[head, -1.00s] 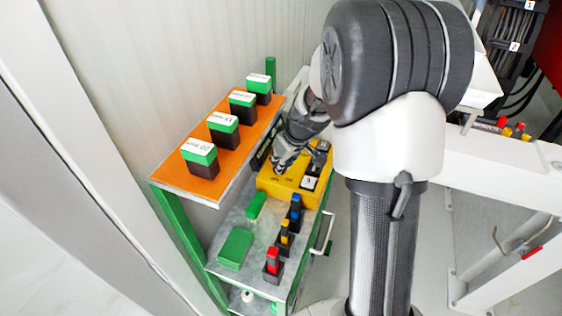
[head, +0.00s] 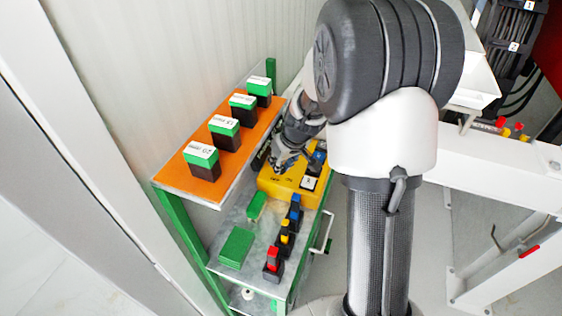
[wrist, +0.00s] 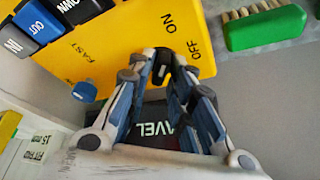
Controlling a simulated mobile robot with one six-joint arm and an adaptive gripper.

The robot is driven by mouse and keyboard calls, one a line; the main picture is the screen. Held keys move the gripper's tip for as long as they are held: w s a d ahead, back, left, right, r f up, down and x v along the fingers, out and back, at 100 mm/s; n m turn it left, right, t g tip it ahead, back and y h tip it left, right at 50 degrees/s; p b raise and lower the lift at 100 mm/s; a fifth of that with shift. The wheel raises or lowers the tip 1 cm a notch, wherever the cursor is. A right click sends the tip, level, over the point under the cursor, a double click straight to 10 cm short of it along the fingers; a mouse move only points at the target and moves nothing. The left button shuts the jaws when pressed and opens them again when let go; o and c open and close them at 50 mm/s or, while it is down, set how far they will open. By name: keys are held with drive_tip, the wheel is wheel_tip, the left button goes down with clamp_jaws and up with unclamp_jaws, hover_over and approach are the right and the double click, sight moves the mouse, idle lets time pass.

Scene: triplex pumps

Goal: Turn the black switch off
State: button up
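The yellow control box (head: 300,188) stands on the shelf, and in the wrist view the yellow box (wrist: 115,45) fills the upper left, with ON and OFF printed near its right corner. The black switch (wrist: 161,64) shows as a small dark piece near those words, between my fingertips and partly hidden by them. My gripper (wrist: 168,65) reaches over the box edge with its fingers drawn close together. Whether they press on the switch is unclear. In the head view my gripper (head: 278,164) is at the box's back left part and hides the switch.
An orange shelf (head: 172,177) with several green-topped black blocks stands left of my gripper. A green brush (wrist: 265,27) lies beside the box. Red, yellow and blue-topped pieces stand nearer.

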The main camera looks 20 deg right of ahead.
drive_tip(key=shift+o, duration=0.7)
